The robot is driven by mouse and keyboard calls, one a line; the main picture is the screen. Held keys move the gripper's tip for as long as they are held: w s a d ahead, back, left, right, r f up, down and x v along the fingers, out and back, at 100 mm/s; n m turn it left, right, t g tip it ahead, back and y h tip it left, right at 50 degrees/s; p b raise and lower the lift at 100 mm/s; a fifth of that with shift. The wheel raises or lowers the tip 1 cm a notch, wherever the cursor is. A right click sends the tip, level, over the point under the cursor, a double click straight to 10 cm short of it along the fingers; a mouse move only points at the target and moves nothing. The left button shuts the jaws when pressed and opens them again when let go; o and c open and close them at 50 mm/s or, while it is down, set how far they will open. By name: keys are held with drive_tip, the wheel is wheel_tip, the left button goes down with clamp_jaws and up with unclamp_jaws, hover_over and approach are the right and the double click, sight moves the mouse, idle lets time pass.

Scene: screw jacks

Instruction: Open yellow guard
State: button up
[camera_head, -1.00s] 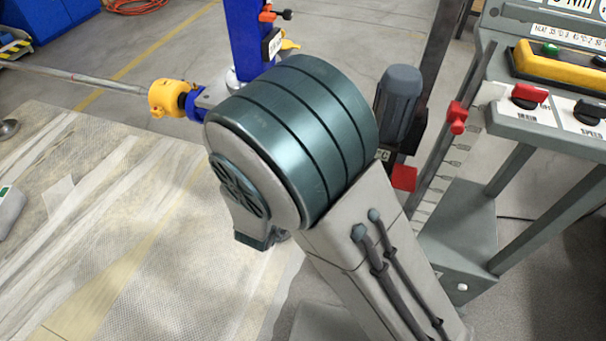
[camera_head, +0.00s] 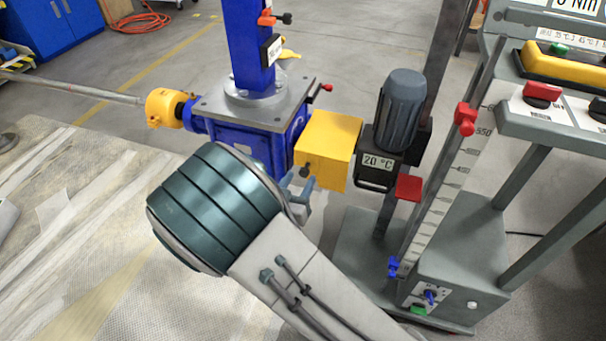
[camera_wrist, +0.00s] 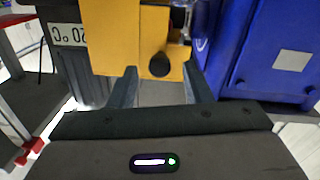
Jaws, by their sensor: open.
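The yellow guard (camera_head: 328,150) is a box-shaped cover between the blue screw jack (camera_head: 262,128) and the grey motor (camera_head: 400,112). A dark round knob (camera_head: 305,171) sits low on its face. In the wrist view the guard (camera_wrist: 128,38) fills the upper middle, with the knob (camera_wrist: 160,65) near its lower right edge. My gripper (camera_head: 300,188) is at the guard's lower left corner in the head view. In the wrist view my gripper (camera_wrist: 162,80) is open, its fingers on either side of the knob. Whether they touch the guard cannot be told.
The blue jack body (camera_wrist: 252,45) stands close on the right in the wrist view. A temperature label (camera_head: 378,163) sits below the motor. A red block (camera_head: 409,188) and a scale rail (camera_head: 440,190) stand right of it. A second yellow cover (camera_head: 163,108) is on the left shaft.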

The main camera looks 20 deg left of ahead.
sight(302, 174)
drive_tip(key=shift+w+d, duration=0.15)
drive_tip(key=shift+w, duration=0.75)
drive_tip(key=shift+w+d, duration=0.1)
drive_tip(key=shift+w, duration=0.8)
clamp_jaws()
